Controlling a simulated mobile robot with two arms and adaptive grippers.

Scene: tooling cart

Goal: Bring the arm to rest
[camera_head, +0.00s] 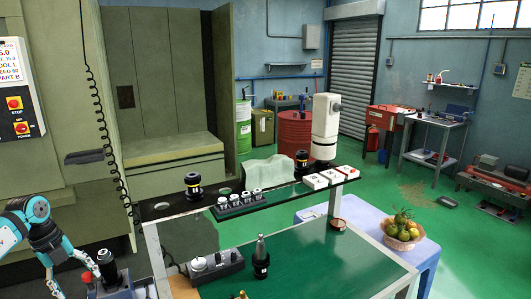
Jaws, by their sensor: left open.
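My left gripper (78,280) is low at the left edge of the head view, at the end of a teal and grey arm. Its jaws are open. A dark tool holder (107,265) stands close to the right of its fingers; I cannot tell whether they touch. The lower part of the gripper is cut off by the frame edge. My right gripper is not in view.
The cart's upper shelf (160,210) bears a black tool holder (193,186), a row of small pieces and white boxes. A bottle-like tool (260,258) stands on the green worktop (330,265). A fruit basket (402,232) is on the right. The green machine fills the left.

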